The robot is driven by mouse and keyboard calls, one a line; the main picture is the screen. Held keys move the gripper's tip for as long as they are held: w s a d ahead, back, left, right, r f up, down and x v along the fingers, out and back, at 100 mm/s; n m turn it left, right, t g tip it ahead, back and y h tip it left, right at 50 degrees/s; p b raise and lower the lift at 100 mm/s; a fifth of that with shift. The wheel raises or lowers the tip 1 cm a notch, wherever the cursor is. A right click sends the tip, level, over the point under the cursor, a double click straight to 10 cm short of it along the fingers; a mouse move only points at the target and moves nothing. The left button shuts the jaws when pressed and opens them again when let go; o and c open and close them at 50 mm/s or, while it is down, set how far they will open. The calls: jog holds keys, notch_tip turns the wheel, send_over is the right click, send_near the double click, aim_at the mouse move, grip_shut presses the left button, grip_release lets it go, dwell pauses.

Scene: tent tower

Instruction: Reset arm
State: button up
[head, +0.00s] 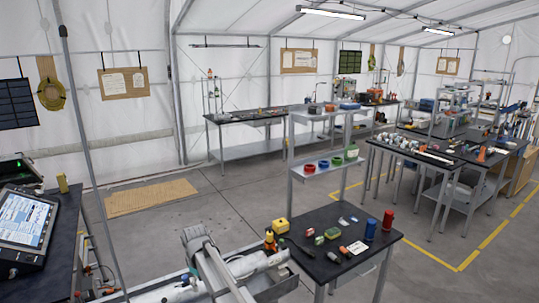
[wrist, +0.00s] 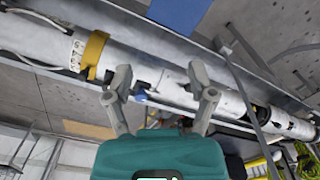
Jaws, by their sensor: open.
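My gripper (wrist: 160,82) shows in the wrist view with its two grey fingers spread apart. No object is seen between the fingertips. Behind them runs a long white tube with a yellow collar (wrist: 95,52) and cables; I cannot tell whether the gripper touches it. The wrist view is strongly tilted, with floor near the top. In the head view, grey and white bars and tubes fill the bottom middle; I cannot make out the gripper there.
A small black table (head: 342,268) at the front holds a red can (head: 388,220), a blue can (head: 370,230) and small items. Shelving with bins (head: 323,164) stands behind. Open floor lies mid-left, near a tan mat (head: 150,196).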

jog(key=s+d+f+m+b, duration=0.3)
jog(key=s+d+m, duration=0.1)
jog(key=d, duration=0.9)
jog(key=s+d+f+m+b, duration=0.3)
jog(key=s+d, duration=0.4)
jog(key=d, duration=0.6)
jog(key=s+d+f+m+b, duration=0.3)
jog(key=s+d+f+m, duration=0.1)
jog(key=d, duration=0.9)
jog(key=shift+s+d+m+b, duration=0.4)
jog(key=shift+s+m, duration=0.2)
jog(key=shift+s, duration=0.3)
